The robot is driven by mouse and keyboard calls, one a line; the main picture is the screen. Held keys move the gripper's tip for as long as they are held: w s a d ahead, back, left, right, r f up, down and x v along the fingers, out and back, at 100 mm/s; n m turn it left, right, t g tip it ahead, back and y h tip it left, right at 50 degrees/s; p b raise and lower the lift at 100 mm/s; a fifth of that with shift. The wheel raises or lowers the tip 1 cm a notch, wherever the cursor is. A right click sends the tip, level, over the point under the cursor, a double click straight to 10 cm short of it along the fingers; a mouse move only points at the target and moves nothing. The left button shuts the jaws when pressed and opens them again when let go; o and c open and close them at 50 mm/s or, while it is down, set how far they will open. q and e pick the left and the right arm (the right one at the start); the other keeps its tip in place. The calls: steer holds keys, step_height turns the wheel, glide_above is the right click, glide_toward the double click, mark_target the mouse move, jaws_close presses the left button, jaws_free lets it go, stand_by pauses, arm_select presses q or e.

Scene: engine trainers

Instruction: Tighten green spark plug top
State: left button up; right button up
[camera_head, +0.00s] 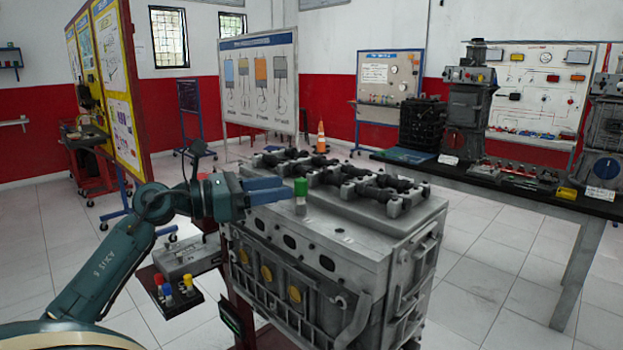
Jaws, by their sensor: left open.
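The green-topped spark plug (300,196) stands upright on the top face of the grey engine block (345,235), near its left edge. Its top is green and the part below is pale grey. My left gripper (288,190) comes in from the left at the height of the plug's green top. Its blue fingers are open and their tips are close beside the plug. I cannot tell whether they touch it. My right gripper is not in view.
A row of dark rocker parts (350,178) runs along the block's top behind the plug. A small stand (175,293) with blue, red and yellow-topped plugs is at lower left. A long workbench (480,178) stands at right. Tiled floor is clear between.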

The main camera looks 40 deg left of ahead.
mark_target(301, 196)
arm_select(q)
steer(key=p+x, duration=0.1)
steer(key=x, duration=0.6)
steer(key=shift+w+d+p, duration=0.1)
steer(key=shift+w+p, duration=0.1)
steer(key=shift+p, duration=0.1)
steer(key=shift+c, duration=0.2)
jaws_close()
